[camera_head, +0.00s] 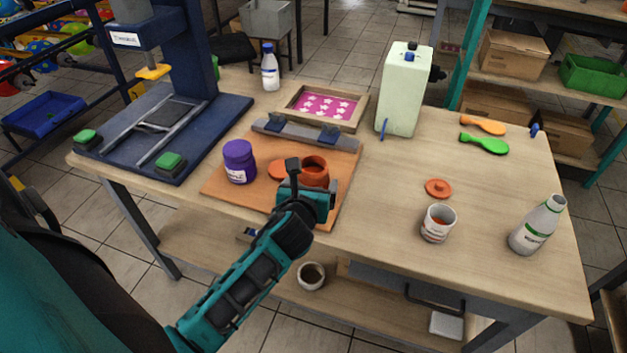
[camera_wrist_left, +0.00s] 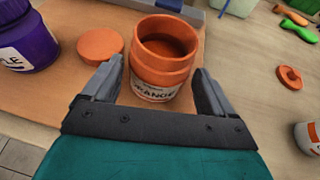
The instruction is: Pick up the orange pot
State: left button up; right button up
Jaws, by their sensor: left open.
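The orange pot (camera_head: 315,171) stands upright and lidless on an orange-brown board (camera_head: 222,192) near the table's front. In the left wrist view the orange pot (camera_wrist_left: 163,55) shows a white label, and its mouth is open. My left gripper (camera_head: 306,184) is at the pot's near side. In the left wrist view my left gripper (camera_wrist_left: 160,85) is open, with one finger on each side of the pot's lower part. I cannot tell whether either finger touches it. An orange lid (camera_wrist_left: 100,45) lies flat left of the pot. My right gripper is not in view.
A purple pot (camera_head: 239,161) stands left on the board. A grey squeegee bar (camera_head: 295,135) lies behind. A white cup (camera_head: 438,223), an orange-red lid (camera_head: 437,188) and a white bottle (camera_head: 537,225) stand right. The table between board and cup is clear.

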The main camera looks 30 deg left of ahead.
aim_at(314, 179)
pick_arm(q)
jog(key=x, duration=0.3)
jog(key=shift+w+a+f, duration=0.2)
jog(key=shift+w, duration=0.05)
jog(key=c, duration=0.8)
jog(key=shift+r, duration=0.1)
jog(key=shift+c, duration=0.3)
